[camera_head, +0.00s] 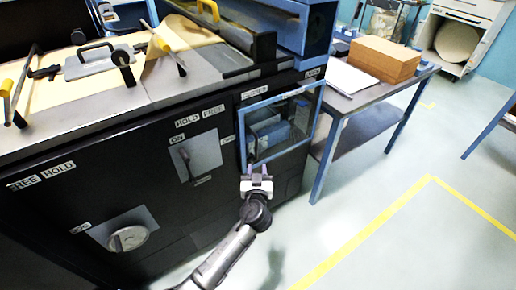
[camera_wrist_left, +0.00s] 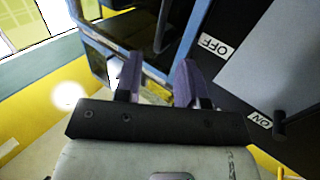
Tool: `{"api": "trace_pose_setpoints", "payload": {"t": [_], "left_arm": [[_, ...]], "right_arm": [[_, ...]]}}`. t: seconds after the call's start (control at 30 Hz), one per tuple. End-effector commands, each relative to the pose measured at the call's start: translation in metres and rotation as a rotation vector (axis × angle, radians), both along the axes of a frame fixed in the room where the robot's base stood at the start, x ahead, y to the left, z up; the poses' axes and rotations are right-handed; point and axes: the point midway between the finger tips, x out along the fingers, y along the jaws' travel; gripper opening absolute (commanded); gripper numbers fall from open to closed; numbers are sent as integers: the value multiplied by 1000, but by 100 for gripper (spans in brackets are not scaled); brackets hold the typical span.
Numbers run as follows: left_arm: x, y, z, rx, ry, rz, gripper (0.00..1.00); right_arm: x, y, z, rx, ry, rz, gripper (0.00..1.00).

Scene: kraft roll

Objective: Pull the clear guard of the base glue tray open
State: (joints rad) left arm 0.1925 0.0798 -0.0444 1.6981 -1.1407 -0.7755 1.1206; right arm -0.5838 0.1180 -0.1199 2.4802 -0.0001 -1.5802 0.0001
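The clear guard (camera_head: 283,153) is a see-through panel in a blue frame on the right end of the black machine's front. Blue parts of the base glue tray (camera_head: 270,131) show behind it. I cannot tell exactly how far the guard stands open. My left gripper (camera_head: 258,171) is at the frame's lower left corner. In the left wrist view its two purple fingers (camera_wrist_left: 158,65) are apart. A dark upright bar (camera_wrist_left: 164,22) at the guard's blue frame runs down toward the gap between them, with no clear grip on it. My right gripper is in neither view.
A lever plate (camera_head: 193,154) and a round knob (camera_head: 128,238) are on the machine front, left of the guard. A blue-legged table (camera_head: 349,103) with brown stacked sheets (camera_head: 384,58) stands to the right. The floor (camera_head: 385,160) before the guard is clear.

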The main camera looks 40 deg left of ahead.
Motion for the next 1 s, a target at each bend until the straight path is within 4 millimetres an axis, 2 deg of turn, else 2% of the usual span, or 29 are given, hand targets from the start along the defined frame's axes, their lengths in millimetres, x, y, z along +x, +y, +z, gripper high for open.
{"api": "trace_pose_setpoints", "payload": {"t": [0.2, 0.5, 0.7, 1.0], "left_arm": [[34, 27, -2, 4, 0, 2, 36], [70, 55, -1, 2, 0, 2, 36], [82, 65, -1, 2, 1, 1, 36], [86, 68, 0, 1, 1, 1, 36]], "right_arm": [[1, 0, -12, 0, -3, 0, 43], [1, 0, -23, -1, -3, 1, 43], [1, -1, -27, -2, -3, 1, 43], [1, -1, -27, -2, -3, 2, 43]]}}
